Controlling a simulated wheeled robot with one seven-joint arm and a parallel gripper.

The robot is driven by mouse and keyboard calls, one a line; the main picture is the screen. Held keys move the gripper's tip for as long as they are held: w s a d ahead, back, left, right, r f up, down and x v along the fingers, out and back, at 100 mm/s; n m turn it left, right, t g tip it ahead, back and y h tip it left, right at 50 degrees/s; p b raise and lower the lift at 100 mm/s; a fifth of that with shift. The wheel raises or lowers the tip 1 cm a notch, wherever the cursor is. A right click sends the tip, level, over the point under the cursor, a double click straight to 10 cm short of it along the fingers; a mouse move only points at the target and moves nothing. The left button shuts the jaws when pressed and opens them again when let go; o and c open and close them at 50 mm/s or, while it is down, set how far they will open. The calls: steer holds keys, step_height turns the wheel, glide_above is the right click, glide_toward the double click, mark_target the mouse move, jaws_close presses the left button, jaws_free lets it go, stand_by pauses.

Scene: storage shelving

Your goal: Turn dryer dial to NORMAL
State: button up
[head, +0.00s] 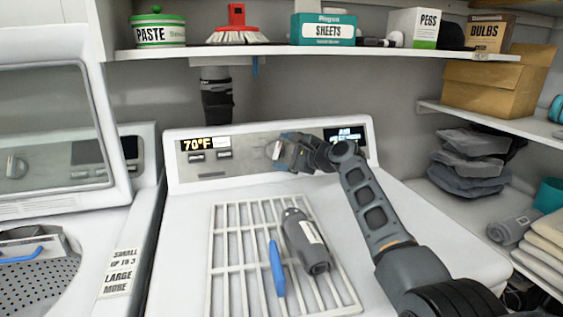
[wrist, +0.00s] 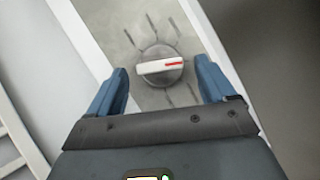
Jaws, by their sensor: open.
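The dryer dial (wrist: 160,66) is a round grey knob with a white bar across it. A red mark on the bar points to the right in the wrist view. Dark tick lines fan out around it on the panel; no label is readable. In the head view the dial (head: 272,149) is partly behind my gripper (head: 281,152). In the wrist view my gripper (wrist: 161,75) is open. Its two blue fingers stand to the left and right of the dial, with gaps on both sides. I cannot tell its distance from the panel.
The dryer top (head: 185,235) carries a white rack (head: 226,262) with a grey cylinder (head: 306,240) and a blue-handled item (head: 276,268). A shelf (head: 380,53) with boxes and a brush runs above the panel. Another machine (head: 55,130) stands left. Folded cloths (head: 468,165) lie right.

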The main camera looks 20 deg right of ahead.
steer(key=shift+b+x, duration=0.65)
steer(key=shift+x, duration=0.25)
steer(key=shift+c, duration=0.3)
steer(key=shift+s, duration=0.1)
steer(key=c, duration=1)
steer(key=shift+o, duration=0.2)
steer(key=shift+n, duration=0.3)
